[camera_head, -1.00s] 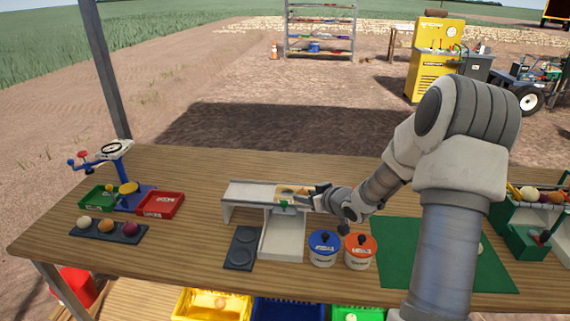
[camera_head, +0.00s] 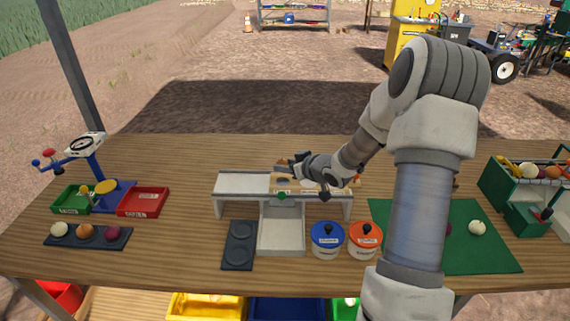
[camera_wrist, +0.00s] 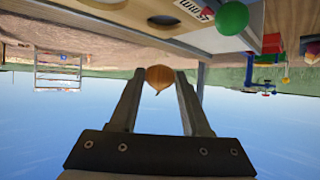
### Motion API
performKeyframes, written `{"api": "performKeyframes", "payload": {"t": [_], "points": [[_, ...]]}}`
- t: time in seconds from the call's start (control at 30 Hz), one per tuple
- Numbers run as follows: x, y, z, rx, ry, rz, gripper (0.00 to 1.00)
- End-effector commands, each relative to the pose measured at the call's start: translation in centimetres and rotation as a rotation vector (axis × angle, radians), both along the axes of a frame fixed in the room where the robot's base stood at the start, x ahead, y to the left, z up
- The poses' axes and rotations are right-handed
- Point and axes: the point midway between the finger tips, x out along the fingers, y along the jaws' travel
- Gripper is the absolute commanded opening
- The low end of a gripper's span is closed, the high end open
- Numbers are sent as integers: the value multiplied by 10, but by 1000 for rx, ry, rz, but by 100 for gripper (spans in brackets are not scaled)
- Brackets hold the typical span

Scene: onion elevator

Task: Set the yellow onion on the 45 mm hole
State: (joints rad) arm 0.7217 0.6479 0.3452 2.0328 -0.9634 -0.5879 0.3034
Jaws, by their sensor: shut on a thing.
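A yellow-brown onion (camera_wrist: 160,77) is between the fingertips of my gripper (camera_wrist: 158,82) in the wrist view, its pointed tip showing. In the head view my gripper (camera_head: 286,167) is above the back of a tan plate with holes (camera_head: 281,184) on the pale sizing stand (camera_head: 241,184). The held onion is small and hard to make out there. The stand's green knob (camera_head: 281,196) also shows close by in the wrist view (camera_wrist: 232,15).
A grey-white tray (camera_head: 282,247) is below the stand, beside a dark two-recess holder (camera_head: 238,258). Blue (camera_head: 328,243) and orange-red (camera_head: 364,241) lidded pots stand at right. A scale, red and green trays and several onions are at left. A green mat (camera_head: 490,255) lies right.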

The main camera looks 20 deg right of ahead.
Motion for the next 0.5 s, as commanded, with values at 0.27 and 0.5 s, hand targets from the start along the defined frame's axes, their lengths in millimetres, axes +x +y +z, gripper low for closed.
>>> {"api": "performKeyframes", "payload": {"t": [0.27,0.5], "points": [[0,0,-26,0,0,0,0],[0,0,-48,1,0,0,0]]}}
